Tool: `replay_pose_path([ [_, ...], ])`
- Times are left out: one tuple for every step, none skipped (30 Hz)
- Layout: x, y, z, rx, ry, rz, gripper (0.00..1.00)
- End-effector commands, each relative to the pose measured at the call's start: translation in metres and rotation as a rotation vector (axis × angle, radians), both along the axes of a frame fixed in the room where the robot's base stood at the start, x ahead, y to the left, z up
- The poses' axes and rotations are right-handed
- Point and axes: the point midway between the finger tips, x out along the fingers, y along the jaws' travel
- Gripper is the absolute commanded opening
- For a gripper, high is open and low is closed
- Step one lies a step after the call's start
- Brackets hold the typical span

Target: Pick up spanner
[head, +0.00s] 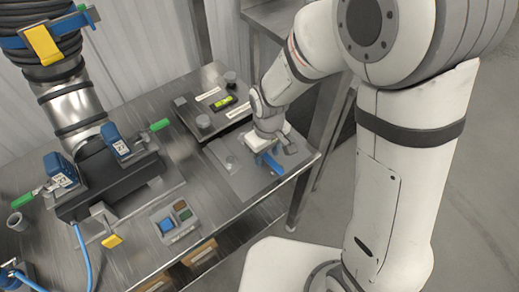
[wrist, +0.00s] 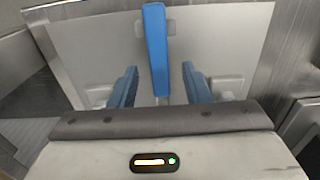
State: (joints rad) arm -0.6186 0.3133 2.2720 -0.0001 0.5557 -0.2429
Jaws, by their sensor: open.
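A blue bar, likely the spanner's handle (wrist: 156,45), runs lengthwise up the middle of the wrist view, above a pale grey plate (wrist: 225,35). My gripper (wrist: 160,67) is open, with one blue finger on each side of the bar's lower end and a visible gap on both sides. The spanner's jaw end cannot be made out. In the head view, my gripper end is low over the grey plate (head: 229,165) at the bench's right end. Blue parts show there, but I cannot tell fingers from spanner.
A dark tray (head: 184,110) with a yellow-green level and round pots lies behind the plate. A box with coloured buttons (head: 175,222) sits at the front. A black manifold with blue gauges (head: 105,180) and green-handled valves stands left. The bench's right edge is close to my gripper.

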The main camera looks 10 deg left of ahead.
Motion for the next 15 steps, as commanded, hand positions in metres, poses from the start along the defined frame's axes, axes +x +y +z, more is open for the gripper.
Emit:
replay_pose_path([
  [-0.001,-0.001,-0.0067,-0.003,0.004,0.0,0.44],
  [-0.0009,-0.0008,-0.0093,-0.002,0.003,0.0,0.44],
  [-0.0008,-0.0008,-0.012,-0.002,0.003,0.0,0.44],
  [-0.0009,-0.0008,-0.0135,-0.002,0.003,0.0,0.44],
  [-0.0009,-0.0008,-0.0144,-0.002,0.003,0.0,0.44],
  [-0.0008,-0.0008,-0.015,-0.001,0.002,0.0,0.44],
  [-0.0007,-0.0007,-0.0151,-0.002,0.001,0.0,0.44],
  [-0.0007,-0.0006,-0.015,-0.001,0.001,0.0,0.44],
  [-0.0006,-0.0005,-0.0149,-0.001,0.001,0.0,0.44],
  [-0.0006,-0.0005,-0.0149,-0.001,0.001,0.0,0.44],
  [-0.0007,-0.0005,-0.0148,-0.001,0.001,0.0,0.44],
  [-0.0007,-0.0005,-0.0148,-0.001,0.001,0.0,0.42],
  [-0.0006,-0.0004,-0.0147,-0.001,0.001,0.0,0.4],
  [-0.0006,-0.0004,-0.0147,-0.001,0.001,0.0,0.37],
  [-0.0007,-0.0003,-0.0147,-0.001,0.001,0.001,0.34],
])
